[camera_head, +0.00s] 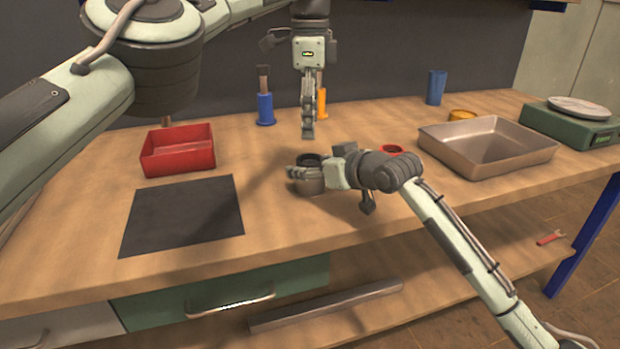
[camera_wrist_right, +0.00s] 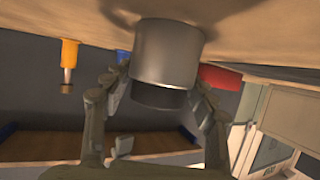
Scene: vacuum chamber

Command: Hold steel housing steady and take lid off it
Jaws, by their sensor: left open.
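The steel housing (camera_head: 312,187) is a short upright metal cylinder on the wooden bench. Its dark lid (camera_head: 310,160) sits on top. In the right wrist view, which is upside down, the housing (camera_wrist_right: 168,58) hangs from the top with the dark lid (camera_wrist_right: 160,97) below it. My right gripper (camera_head: 300,173) reaches in from the right, its fingers on both sides of the housing and seemingly against it. My left gripper (camera_head: 308,136) points down, open and empty, above and just behind the lid, apart from it. The fingers' far contact side is partly hidden.
A red bin (camera_head: 178,150) and a dark mat (camera_head: 182,215) lie to the left. A metal tray (camera_head: 490,148) and green scale (camera_head: 572,122) stand at the right. Blue (camera_head: 265,108) and orange (camera_head: 321,102) holders and a small red ring (camera_head: 392,149) are near the grippers.

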